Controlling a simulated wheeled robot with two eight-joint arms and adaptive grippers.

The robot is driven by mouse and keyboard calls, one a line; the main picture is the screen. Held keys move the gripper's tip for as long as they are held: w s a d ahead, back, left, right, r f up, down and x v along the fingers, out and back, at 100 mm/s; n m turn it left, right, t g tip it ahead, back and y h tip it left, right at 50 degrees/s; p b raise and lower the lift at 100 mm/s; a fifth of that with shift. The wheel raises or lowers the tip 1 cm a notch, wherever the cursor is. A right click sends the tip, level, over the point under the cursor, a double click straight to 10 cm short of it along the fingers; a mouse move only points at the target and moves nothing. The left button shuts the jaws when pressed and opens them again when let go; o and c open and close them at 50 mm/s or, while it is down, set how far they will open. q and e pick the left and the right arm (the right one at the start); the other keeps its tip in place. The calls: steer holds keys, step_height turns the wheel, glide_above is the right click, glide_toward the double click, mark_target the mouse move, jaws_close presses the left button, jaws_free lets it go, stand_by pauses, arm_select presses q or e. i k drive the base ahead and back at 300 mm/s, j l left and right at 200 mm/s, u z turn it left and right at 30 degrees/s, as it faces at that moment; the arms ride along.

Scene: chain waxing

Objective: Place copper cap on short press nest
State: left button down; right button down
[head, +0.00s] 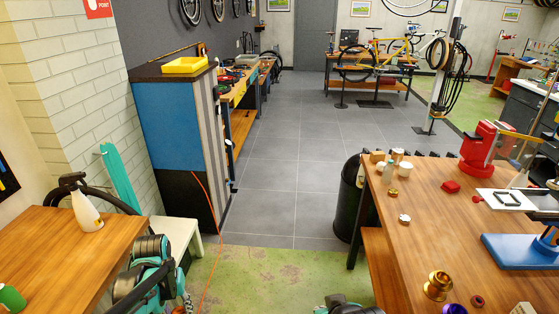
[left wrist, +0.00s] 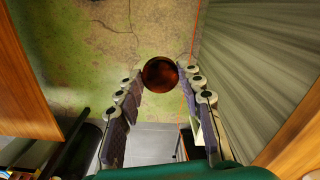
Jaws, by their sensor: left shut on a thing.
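In the left wrist view, my left gripper (left wrist: 160,76) is shut on a round, dark reddish-brown thing, which looks like the copper cap (left wrist: 161,73). The cap sits between the two fingertips, above the green floor. In the head view, my left arm hangs low between the two tables, and the cap cannot be made out there. On the right-hand table stand a red press (head: 483,147) and a blue-based stand (head: 518,251), cut off by the right edge. I cannot tell which part is the short press nest. My right gripper is not in view.
The right wooden table (head: 425,218) also holds a gold cup-like part (head: 438,285), a purple ring (head: 454,309) and small jars. A black bin (head: 349,200) stands beside it. The left table (head: 50,250) carries a white bottle (head: 86,211). Open floor lies between the tables.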

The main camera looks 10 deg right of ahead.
mark_target(508, 199)
steer(key=i, duration=1.05)
steer(key=i+j+z, duration=0.1)
steer(key=i, duration=0.95)
steer(key=z, duration=0.4)
steer(key=i+z, duration=0.1)
steer(key=z, duration=0.3)
steer(key=j+z, duration=0.1)
steer(key=z, duration=0.3)
steer(key=i+z, duration=0.1)
steer(key=z, duration=0.3)
steer(key=j+z, duration=0.1)
steer(key=z, duration=0.35)
